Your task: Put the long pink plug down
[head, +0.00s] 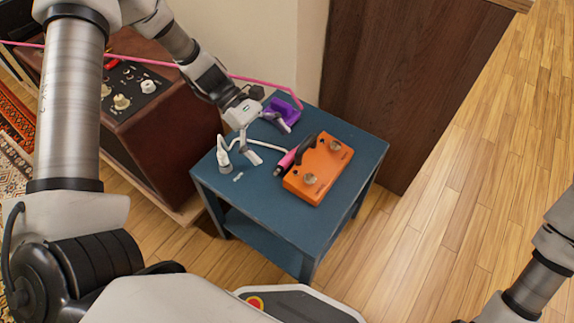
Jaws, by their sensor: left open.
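A pink plug (287,161) with a dark end lies along the left side of the orange pedal (318,170), on the blue table. A black curved piece (304,148) runs from near the plug over the pedal's upper left corner. I cannot tell if the plug touches the pedal.
The blue table (350,145) has bare room at its right and front. A purple object (283,110) sits at its back edge, and a small pale piece (238,176) lies near the left. A pink cable (255,80) runs behind my left arm. A brown amp (165,135) stands left.

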